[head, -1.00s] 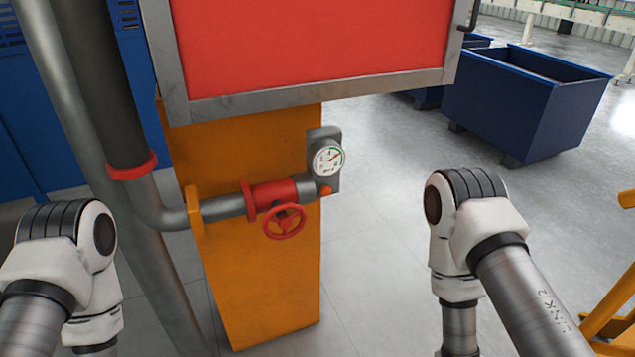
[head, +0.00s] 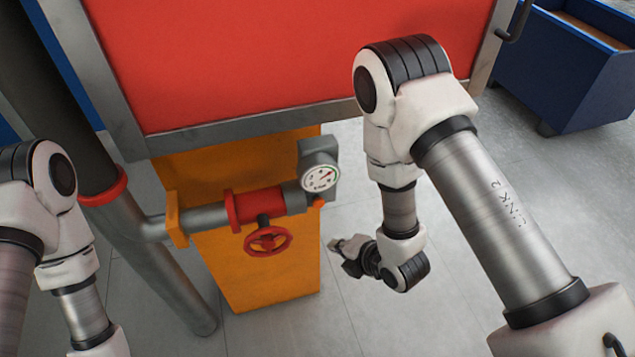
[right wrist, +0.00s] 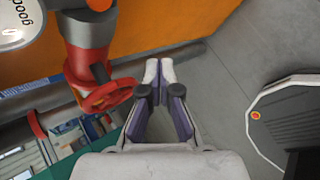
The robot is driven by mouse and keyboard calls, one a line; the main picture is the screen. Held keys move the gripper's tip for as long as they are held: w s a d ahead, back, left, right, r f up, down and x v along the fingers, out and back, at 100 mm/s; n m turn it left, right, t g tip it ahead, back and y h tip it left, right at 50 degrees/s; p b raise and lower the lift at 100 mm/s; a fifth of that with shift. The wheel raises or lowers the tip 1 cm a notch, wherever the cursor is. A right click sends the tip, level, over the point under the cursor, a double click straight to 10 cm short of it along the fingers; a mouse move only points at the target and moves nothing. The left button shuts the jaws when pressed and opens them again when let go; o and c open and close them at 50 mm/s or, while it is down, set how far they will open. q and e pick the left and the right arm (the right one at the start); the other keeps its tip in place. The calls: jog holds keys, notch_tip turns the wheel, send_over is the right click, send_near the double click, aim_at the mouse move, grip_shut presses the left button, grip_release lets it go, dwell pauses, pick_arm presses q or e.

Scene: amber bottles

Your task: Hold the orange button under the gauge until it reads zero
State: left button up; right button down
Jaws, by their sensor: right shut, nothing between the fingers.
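The round white gauge (head: 320,178) sits in a grey housing at the right end of the pipe. Its red needle points up and right; the exact reading is too small to tell. The orange button (head: 318,201) is just under it. In the right wrist view a white dial face (right wrist: 18,22) is cut off at the top left, with an orange round part (right wrist: 98,4) at the top edge. My right gripper (head: 336,246) is below and slightly right of the button, apart from it. In the right wrist view its fingertips (right wrist: 159,68) are together and empty. My left gripper is outside the frame.
A red handwheel (head: 268,241) hangs under the red valve body (head: 258,205), left of the button; it also shows left of my fingers in the right wrist view (right wrist: 106,97). An orange column (head: 265,275) stands behind. The floor right of it is clear.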

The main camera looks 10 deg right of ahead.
aim_at(318, 201)
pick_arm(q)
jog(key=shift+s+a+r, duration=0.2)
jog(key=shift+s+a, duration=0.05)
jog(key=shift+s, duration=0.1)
pick_arm(e)
jog(key=w, duration=0.8)
jog(key=shift+a+r, duration=0.4)
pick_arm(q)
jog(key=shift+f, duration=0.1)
pick_arm(e)
jog(key=shift+w, duration=0.2)
dwell(0.7)
pick_arm(q)
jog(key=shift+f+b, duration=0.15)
jog(key=shift+b, duration=0.15)
pick_arm(e)
jog(key=shift+w, duration=0.35)
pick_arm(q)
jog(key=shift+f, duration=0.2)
pick_arm(e)
jog(key=shift+w, duration=0.5)
dwell(1.3)
dwell(1.7)
pick_arm(q)
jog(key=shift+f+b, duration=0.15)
jog(key=shift+b, duration=0.2)
pick_arm(e)
jog(key=shift+s, duration=0.95)
